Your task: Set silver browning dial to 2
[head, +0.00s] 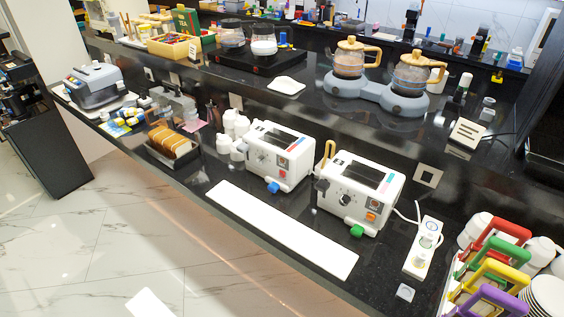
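Two white toasters stand side by side on the black counter, the left toaster (262,158) and the right toaster (343,206). The right toaster has a round dark-and-silver dial (345,199) on its front. I cannot read any dial's number or pointer. Neither of my grippers is in view.
A long white board (282,231) lies in front of the toasters. A bread rack (172,146) stands to the left. A power strip (424,247) and colourful-handled items (495,265) are to the right. A blue-grey double warmer (375,95) with glass pots stands behind.

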